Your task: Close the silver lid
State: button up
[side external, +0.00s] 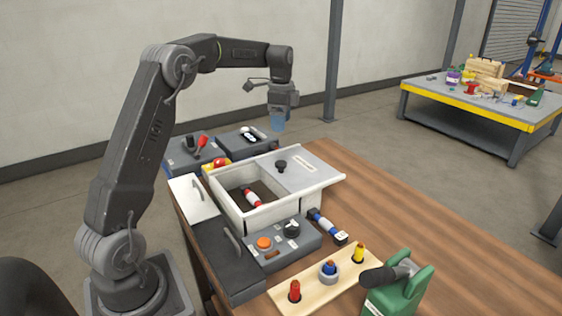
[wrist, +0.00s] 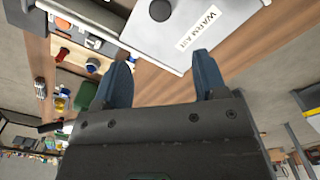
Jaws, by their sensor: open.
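The silver lid (side external: 307,163) is a flat light-grey plate with a black knob (side external: 281,166), lying on the white box (side external: 262,214). It covers the right part of the box and leaves the left part open, with a red-and-white item (side external: 252,198) inside. The lid also shows in the wrist view (wrist: 190,48), with a "WARM AIR" label. My gripper (side external: 278,122) has blue fingers, is open and empty, and hangs in the air above the far side of the bench, apart from the lid. In the wrist view its fingertips (wrist: 164,62) show below the lid's edge.
A white panel (side external: 187,205) and a dark panel (side external: 217,263), both with handles, lie left of the box. Grey control boxes (side external: 255,146) stand behind it. A switch box (side external: 272,256), plug board (side external: 313,289) and green fixture (side external: 392,296) stand in front. Wood at right is clear.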

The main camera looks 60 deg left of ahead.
aim_at(280, 163)
notch_tip(280, 163, down, 14)
jog(key=shift+r, duration=0.1)
dwell(0.4)
jog(key=shift+c, duration=0.2)
grip_shut()
jog(key=shift+s, duration=0.1)
